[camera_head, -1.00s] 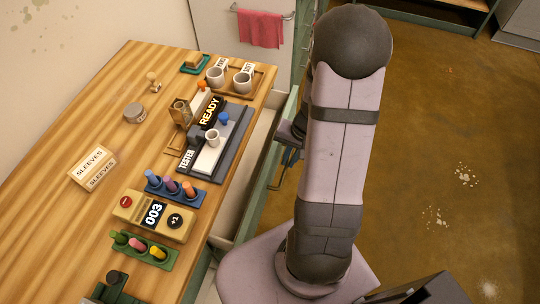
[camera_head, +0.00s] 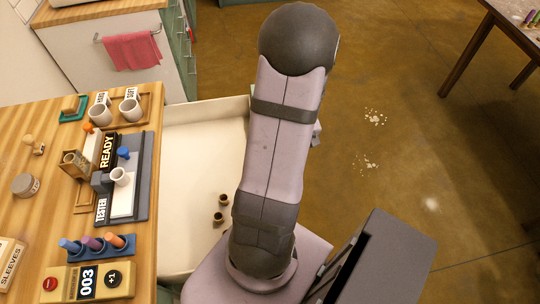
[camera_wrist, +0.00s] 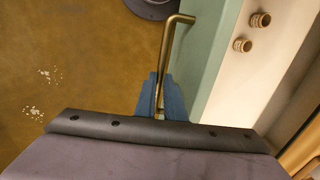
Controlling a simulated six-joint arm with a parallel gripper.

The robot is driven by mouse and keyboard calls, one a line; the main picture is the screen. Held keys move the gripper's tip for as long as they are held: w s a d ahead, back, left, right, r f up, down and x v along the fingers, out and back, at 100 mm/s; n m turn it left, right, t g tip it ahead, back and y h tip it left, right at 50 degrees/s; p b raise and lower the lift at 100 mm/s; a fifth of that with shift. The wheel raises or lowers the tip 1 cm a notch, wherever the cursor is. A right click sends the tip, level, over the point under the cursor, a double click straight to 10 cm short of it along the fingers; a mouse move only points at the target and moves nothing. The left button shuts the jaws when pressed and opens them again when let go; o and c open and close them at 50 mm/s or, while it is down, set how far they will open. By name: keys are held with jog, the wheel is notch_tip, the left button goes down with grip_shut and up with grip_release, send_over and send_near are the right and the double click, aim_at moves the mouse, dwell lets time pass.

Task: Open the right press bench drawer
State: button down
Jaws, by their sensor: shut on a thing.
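The press bench drawer (camera_head: 190,150) stands far out from under the wooden top, its cream inside showing in the head view. In the wrist view its green front (camera_wrist: 208,50) crosses the right half, with a brass bar handle (camera_wrist: 170,45) on it. My gripper (camera_wrist: 160,88), with blue fingers, is shut on the handle. In the head view my arm hides the gripper, the handle and the drawer's front.
Two small brown round pieces (camera_head: 223,199) lie in the drawer. The wooden bench top (camera_head: 30,195) at left holds cups, a READY sign and a counter block (camera_head: 85,282). A pink towel (camera_head: 132,50) hangs behind.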

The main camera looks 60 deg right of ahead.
jog(key=shift+s+d, duration=0.2)
jog(key=shift+d, duration=0.05)
jog(key=c, duration=1.8)
grip_release()
jog(key=shift+c, duration=0.2)
jog(key=shift+r, duration=0.15)
notch_tip(320, 180, up, 7)
jog(key=shift+s+d, duration=0.45)
